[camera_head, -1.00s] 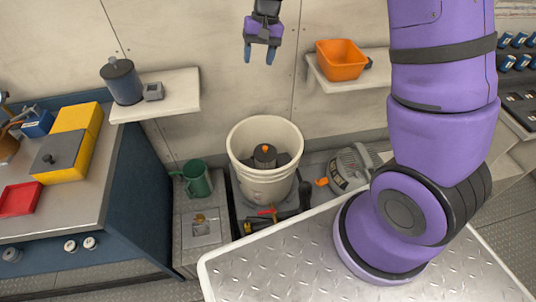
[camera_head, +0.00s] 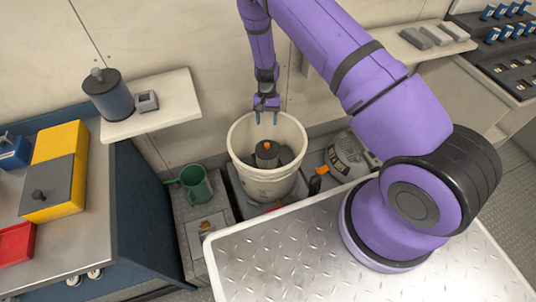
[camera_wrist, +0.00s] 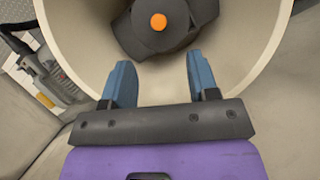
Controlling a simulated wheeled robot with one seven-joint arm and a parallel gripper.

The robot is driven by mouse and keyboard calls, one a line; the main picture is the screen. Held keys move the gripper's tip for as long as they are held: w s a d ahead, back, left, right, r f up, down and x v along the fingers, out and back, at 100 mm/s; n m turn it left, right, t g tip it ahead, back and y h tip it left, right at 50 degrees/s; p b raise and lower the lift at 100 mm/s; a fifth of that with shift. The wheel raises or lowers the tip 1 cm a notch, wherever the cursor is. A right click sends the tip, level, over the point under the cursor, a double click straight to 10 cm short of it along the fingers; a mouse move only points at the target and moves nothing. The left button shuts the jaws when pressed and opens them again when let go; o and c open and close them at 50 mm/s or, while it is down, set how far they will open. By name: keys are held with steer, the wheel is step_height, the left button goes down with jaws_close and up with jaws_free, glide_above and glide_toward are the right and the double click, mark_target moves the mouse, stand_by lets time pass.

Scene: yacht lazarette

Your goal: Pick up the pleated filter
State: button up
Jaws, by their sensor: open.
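A dark grey round piece with an orange knob on top (camera_head: 267,153) stands inside a cream bucket (camera_head: 262,185). It is the likeliest pleated filter, but I cannot make out pleats. Other dark grey shapes lie around it. In the wrist view the same piece (camera_wrist: 157,32) is at the top, beyond my fingertips, and partly cut off by the frame. My gripper (camera_head: 266,117) is open and empty, pointing down at the bucket's far rim. In the wrist view my two blue fingers (camera_wrist: 160,80) are apart, over the bucket opening and not touching the piece.
A green mug (camera_head: 195,184) stands left of the bucket. A grey machine (camera_head: 349,155) stands right of it. A wall shelf (camera_head: 155,108) holds a blue-grey canister (camera_head: 108,95). A diamond-plate surface (camera_head: 330,255) lies in front. The bucket wall surrounds the piece closely.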

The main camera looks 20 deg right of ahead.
glide_above(267, 143)
steer(key=w, duration=0.2)
steer(key=f, duration=0.5)
steer(key=shift+s+d+f, duration=0.15)
steer(key=shift+s+d, duration=0.1)
steer(key=shift+d, duration=0.05)
steer(key=shift+w+x, duration=0.1)
steer(key=shift+x, duration=1.3)
steer(key=shift+w+x, duration=0.15)
steer(key=shift+x, duration=1.25)
steer(key=shift+d, duration=0.2)
jaws_close()
